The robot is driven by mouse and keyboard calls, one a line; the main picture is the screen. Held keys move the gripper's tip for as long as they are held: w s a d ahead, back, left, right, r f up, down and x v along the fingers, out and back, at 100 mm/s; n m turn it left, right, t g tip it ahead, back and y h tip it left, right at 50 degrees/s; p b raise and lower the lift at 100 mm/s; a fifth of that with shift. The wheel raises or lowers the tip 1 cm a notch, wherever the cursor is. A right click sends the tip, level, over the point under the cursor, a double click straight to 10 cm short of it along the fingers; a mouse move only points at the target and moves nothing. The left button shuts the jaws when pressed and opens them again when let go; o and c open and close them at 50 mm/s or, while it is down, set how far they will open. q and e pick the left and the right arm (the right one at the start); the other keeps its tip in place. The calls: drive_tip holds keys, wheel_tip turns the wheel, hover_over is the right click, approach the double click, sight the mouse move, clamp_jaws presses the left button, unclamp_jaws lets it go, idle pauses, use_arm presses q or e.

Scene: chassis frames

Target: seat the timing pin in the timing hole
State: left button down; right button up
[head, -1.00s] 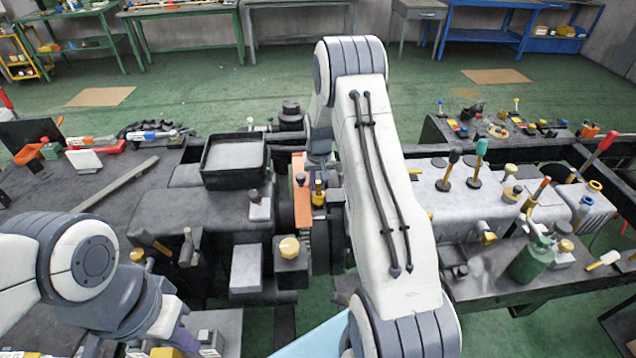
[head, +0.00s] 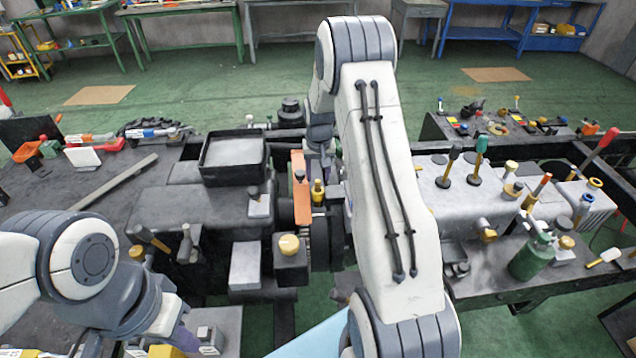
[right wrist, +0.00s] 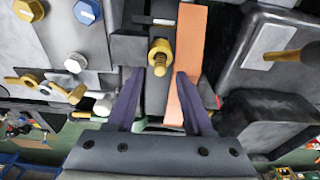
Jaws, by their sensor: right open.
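A brass pin-like piece (head: 318,192), probably the timing pin, stands beside an orange strip (head: 301,190) on the dark centre assembly. In the right wrist view the brass piece (right wrist: 159,55) has a wide collar and a narrower end toward the camera. The orange strip (right wrist: 190,60) lies just right of it. My right gripper (head: 318,176) is open and empty. Its purple fingers (right wrist: 157,75) point toward the brass piece, one on each side in that view, with no visible contact. I cannot make out the timing hole. My left gripper (head: 178,338) shows only partly at the lower left; its fingertips are hidden.
A black tray (head: 206,178) stands left of the strip. A yellow-capped block (head: 290,262) is in front. Right of my arm, a grey casing (head: 440,199) carries upright-handled tools. A green canister (head: 531,258) stands further right.

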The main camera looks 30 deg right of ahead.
wheel_tip(320, 180, up, 8)
drive_tip(key=s+b, duration=0.1)
drive_tip(key=s+a+r+n, duration=0.2)
drive_tip(key=s+a, duration=0.2)
drive_tip(key=a, duration=0.4)
drive_tip(key=s+a+r+n+y, duration=0.15)
drive_tip(key=s+a, duration=0.25)
drive_tip(key=a, duration=0.4)
drive_tip(key=s+a+r+n, duration=0.3)
drive_tip(key=s+a, duration=0.1)
drive_tip(key=a, duration=0.5)
drive_tip(key=s+a+n, duration=0.3)
drive_tip(key=s, duration=0.7)
drive_tip(key=s+a+n+g, duration=0.1)
drive_tip(key=s+a+n, duration=0.2)
drive_tip(key=s, duration=0.7)
drive_tip(key=shift+a+f+g, duration=0.25)
drive_tip(key=shift+f+g, duration=0.05)
drive_tip(key=shift+s, duration=0.1)
